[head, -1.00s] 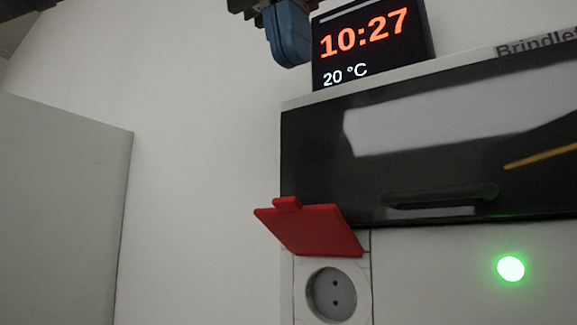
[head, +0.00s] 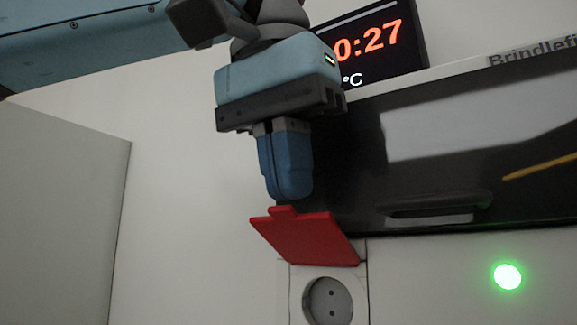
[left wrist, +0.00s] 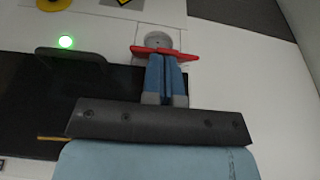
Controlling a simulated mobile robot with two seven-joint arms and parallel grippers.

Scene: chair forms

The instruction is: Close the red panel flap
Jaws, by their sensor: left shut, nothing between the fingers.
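The red panel flap (head: 306,238) stands open above a round wall socket (head: 330,299), raised and tilted out from the wall. My left gripper (head: 288,197) is shut and empty, pointing down just above the flap's upper edge near its tab. In the left wrist view the blue fingers (left wrist: 167,58) are together, and their tips overlap the red flap (left wrist: 142,50); I cannot tell whether they touch it. The socket (left wrist: 159,40) shows beyond the flap. My right gripper is in neither view.
A glossy black panel with a handle (head: 432,207) lies right of the flap. A clock display (head: 385,45) stands above it, partly hidden by my arm. A green light (head: 507,277) glows at the lower right. A grey panel (head: 60,215) stands at left, with bare wall between.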

